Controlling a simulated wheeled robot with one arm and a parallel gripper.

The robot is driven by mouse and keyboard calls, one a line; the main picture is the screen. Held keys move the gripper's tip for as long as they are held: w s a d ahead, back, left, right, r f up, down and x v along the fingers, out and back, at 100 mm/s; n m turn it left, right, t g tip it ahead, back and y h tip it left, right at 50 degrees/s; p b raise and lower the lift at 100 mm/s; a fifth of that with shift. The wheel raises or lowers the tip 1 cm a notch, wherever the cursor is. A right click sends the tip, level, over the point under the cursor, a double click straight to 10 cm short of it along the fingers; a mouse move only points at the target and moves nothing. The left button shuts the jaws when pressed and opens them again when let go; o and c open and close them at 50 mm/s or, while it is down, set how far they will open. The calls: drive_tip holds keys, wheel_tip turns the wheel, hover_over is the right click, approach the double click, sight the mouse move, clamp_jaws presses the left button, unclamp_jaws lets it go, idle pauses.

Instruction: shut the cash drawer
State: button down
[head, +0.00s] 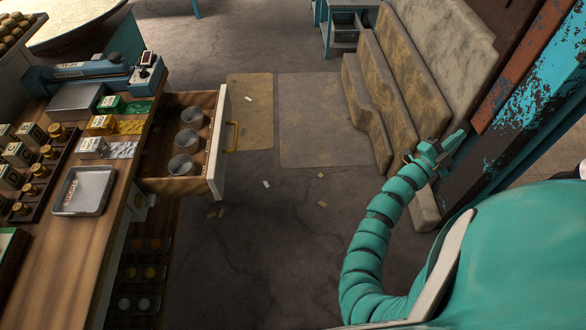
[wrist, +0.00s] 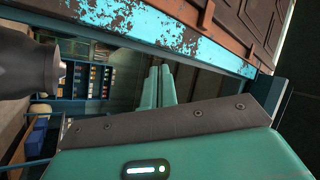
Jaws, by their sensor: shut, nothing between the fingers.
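The cash drawer (head: 219,165) stands pulled out from the wooden counter in the head view. It has a pale front panel, a yellow handle (head: 233,137) on its outer face and several round metal cups inside. My gripper (head: 452,142) is far to the right of the drawer, in front of the worn bench, and does not touch the drawer. In the wrist view the two teal fingers (wrist: 160,86) lie together, shut and empty. The drawer cannot be made out in the wrist view.
The counter (head: 75,245) holds a metal tray (head: 84,190), small boxes and a scale-like device (head: 146,68). The stepped bench (head: 400,75) and a rusty teal beam (head: 530,105) are near my arm. The floor between drawer and arm is open, with flat mats and scraps.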

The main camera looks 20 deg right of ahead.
drive_tip(key=w+a+f+n+t+y, duration=0.1)
drive_tip(key=w+f+n+t+y, duration=0.4)
drive_tip(key=w+f+y, duration=0.7)
drive_tip(key=w+a+f+n+t+y+b, duration=0.1)
drive_tip(key=w+a+n+t+y, duration=0.1)
drive_tip(key=w+a+y, duration=0.35)
drive_tip(key=w+a+f+n+t+y, duration=0.1)
drive_tip(key=w+a+f+t+y, duration=0.15)
drive_tip(key=w+a, duration=0.55)
drive_tip(key=n+g+y, duration=1.1)
drive_tip(key=n+y, duration=0.3)
drive_tip(key=y, duration=0.6)
approach(220, 175)
drive_tip(key=p+x, duration=0.4)
drive_tip(key=x, duration=0.1)
drive_tip(key=shift+w+a, duration=0.15)
drive_tip(key=shift+a, duration=0.1)
drive_tip(key=shift+w+a+f, duration=0.15)
drive_tip(key=shift+w+a, duration=0.05)
drive_tip(key=shift+a, duration=0.4)
